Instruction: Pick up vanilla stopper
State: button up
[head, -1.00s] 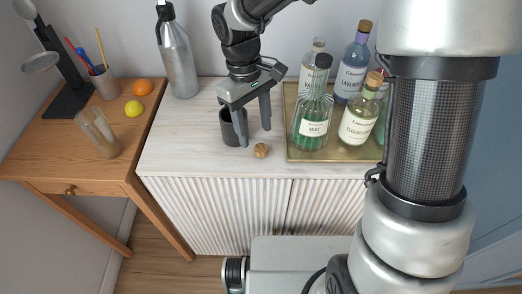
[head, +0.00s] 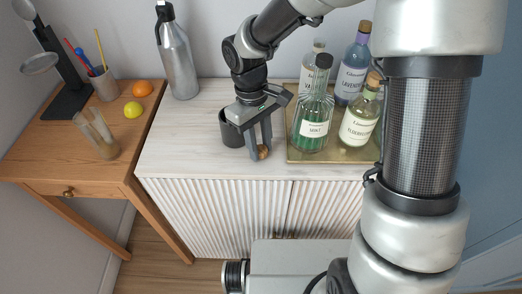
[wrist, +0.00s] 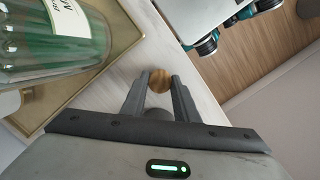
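A small round brown stopper (head: 263,152) lies on the pale cabinet top, near its front edge and left of the brass tray. I take it for the vanilla stopper; no writing shows on it. In the wrist view the stopper (wrist: 160,80) sits between the fingertips. My gripper (head: 261,154) points down over it, fingers apart, one on each side. It also shows in the wrist view (wrist: 160,88). I cannot tell whether either finger touches the stopper. The vanilla bottle (head: 308,66) stands at the tray's back left, partly hidden by the mint bottle.
The green mint bottle (head: 313,112) stands close right of my gripper on the brass tray (head: 303,157), with elderflower (head: 357,122) and lavender (head: 352,75) bottles. A dark cup (head: 229,130) stands close left of my gripper.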

jog(key=shift+c, duration=0.9)
